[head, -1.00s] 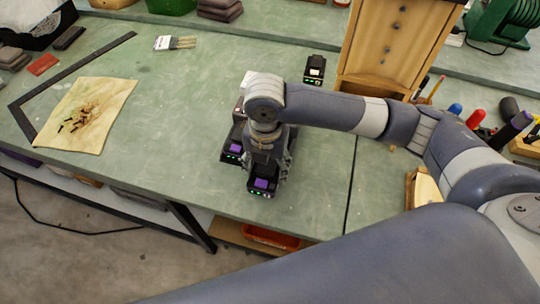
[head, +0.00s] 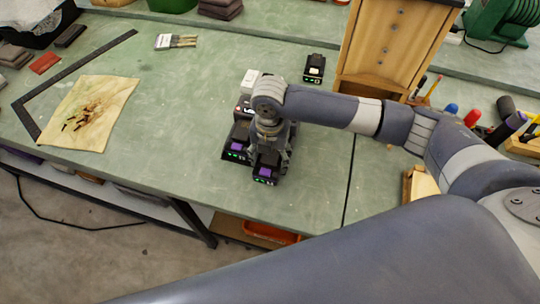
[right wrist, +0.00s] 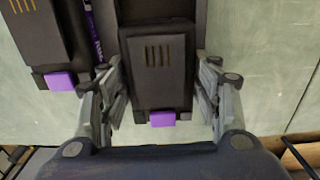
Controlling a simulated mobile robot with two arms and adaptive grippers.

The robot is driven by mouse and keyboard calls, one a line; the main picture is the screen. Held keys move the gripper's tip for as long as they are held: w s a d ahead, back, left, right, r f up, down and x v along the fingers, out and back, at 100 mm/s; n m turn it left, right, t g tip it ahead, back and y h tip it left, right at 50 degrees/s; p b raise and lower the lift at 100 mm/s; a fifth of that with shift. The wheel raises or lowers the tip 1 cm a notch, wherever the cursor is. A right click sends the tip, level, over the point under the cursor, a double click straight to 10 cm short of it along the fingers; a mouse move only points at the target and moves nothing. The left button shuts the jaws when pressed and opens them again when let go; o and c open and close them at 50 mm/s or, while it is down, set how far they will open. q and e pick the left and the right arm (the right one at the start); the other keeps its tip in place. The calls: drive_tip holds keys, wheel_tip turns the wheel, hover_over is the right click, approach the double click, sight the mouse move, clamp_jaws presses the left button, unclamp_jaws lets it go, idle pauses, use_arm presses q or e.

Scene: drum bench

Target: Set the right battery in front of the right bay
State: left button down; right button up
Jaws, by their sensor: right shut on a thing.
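My right gripper (right wrist: 160,95) is shut on the right battery (right wrist: 155,65), a dark block with slots and a purple tab at its near end. In the head view the right battery (head: 265,176) shows its purple tab and green lights below my wrist, towards the bench's front edge. A second dark battery with a purple tab (head: 236,148) sits just to its left, and it also shows in the right wrist view (right wrist: 35,45). The charger (head: 243,107) is mostly hidden behind my arm, so the right bay is not clearly visible. My left gripper is not in view.
Another black device (head: 314,68) lies farther back near the wooden drawer chest (head: 392,45). The green bench (head: 180,100) is clear between cloth and charger.

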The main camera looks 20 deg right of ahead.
sight(270, 157)
drive_tip(key=o, duration=1.4)
drive_tip(key=shift+r, duration=0.1)
wheel_tip(270, 157, up, 12)
drive_tip(key=b, duration=0.2)
drive_tip(key=shift+s, duration=0.1)
